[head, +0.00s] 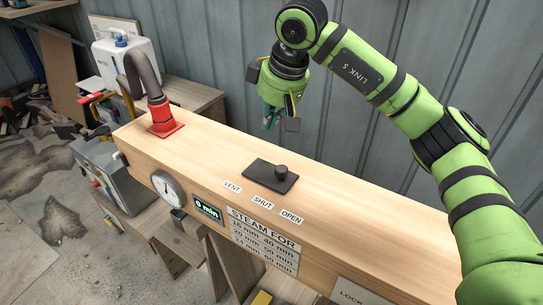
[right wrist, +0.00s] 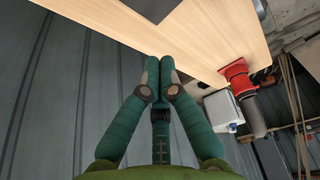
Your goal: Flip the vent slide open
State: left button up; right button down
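The vent slide is a dark flat plate (head: 258,173) with a round dark knob (head: 281,173) near its right end, on top of the long wooden box (head: 340,220). White labels VENT, SHUT (head: 262,202) and OPEN (head: 292,217) lie in front of it; the knob looks nearer SHUT than OPEN. My right gripper (head: 268,122) points down behind the plate, near the box's back edge, apart from the knob. In the right wrist view its teal fingertips (right wrist: 160,64) are together with nothing between them. The plate's corner (right wrist: 152,8) shows there. My left gripper is out of view.
A red fitting (head: 164,119) with a dark hose stands at the box's left end. A gauge (head: 167,189), a "6 min" display (head: 208,208) and a STEAM FOR chart (head: 264,241) are on its front. A grey metal wall (head: 220,50) is behind. The box top around the slide is clear.

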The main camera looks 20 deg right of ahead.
jog(key=p, duration=0.4)
send_over(266, 170)
jog(key=w, duration=0.2)
jog(key=f, duration=0.8)
jog(key=shift+a+f, duration=0.15)
jog(key=shift+a, duration=0.15)
jog(key=s+p, duration=0.1)
jog(key=s+d+f+p, duration=0.1)
jog(key=s, duration=0.1)
jog(key=shift+d+p, duration=0.15)
jog(key=shift+p, duration=0.2)
jog(key=shift+s+d, duration=0.15)
jog(key=shift+s, duration=0.15)
jog(key=shift+f, duration=0.1)
jog(key=shift+w, duration=0.15)
